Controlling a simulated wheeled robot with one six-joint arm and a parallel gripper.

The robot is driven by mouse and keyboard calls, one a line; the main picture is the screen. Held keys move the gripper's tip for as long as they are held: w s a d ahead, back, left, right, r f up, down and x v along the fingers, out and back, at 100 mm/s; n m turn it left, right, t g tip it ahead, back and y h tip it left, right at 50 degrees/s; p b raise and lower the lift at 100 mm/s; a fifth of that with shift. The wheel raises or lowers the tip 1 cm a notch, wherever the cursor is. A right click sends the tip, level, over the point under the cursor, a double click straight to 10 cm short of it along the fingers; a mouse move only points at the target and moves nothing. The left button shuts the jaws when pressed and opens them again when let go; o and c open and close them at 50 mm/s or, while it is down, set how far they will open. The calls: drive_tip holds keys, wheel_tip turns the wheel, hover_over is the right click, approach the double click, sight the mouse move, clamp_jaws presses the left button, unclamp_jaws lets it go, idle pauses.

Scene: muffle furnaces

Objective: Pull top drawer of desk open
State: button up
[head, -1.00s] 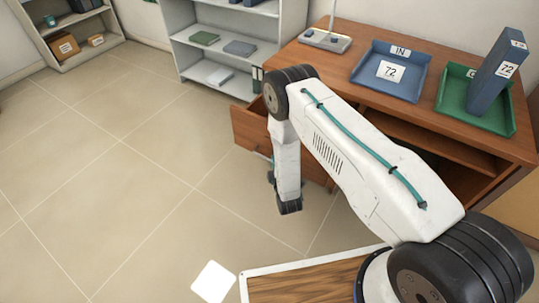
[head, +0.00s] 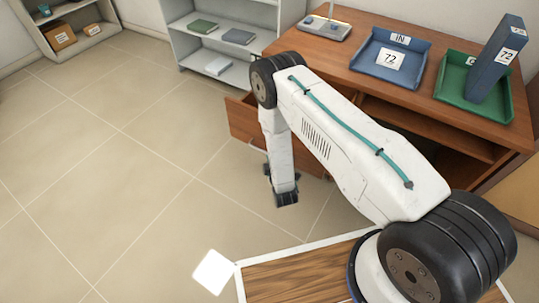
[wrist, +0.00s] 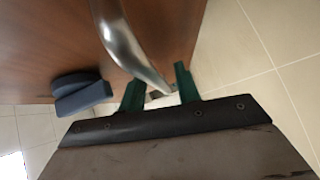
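The wooden desk (head: 345,72) stands at the right in the head view. Its top drawer (head: 243,119) sticks out at the left end, partly hidden behind my arm. In the wrist view a curved metal handle (wrist: 121,38) runs down across a brown wooden front (wrist: 45,40). My gripper (wrist: 158,74) has two green fingers standing apart at the lower end of the handle. The handle's end lies between them in the picture, with a gap to the right finger. Contact cannot be told. In the head view my arm hides the fingers.
On the desk are a blue IN tray (head: 365,62), a green tray (head: 449,98) with a blue binder (head: 494,62), and a grey stand (head: 322,32). A grey shelf (head: 222,72) stands behind. The tiled floor (head: 110,170) at left is clear.

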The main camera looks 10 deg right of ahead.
drive_tip(key=shift+s, duration=0.1)
drive_tip(key=s+r, duration=0.1)
drive_tip(key=s, duration=0.6)
drive_tip(key=shift+s, duration=0.3)
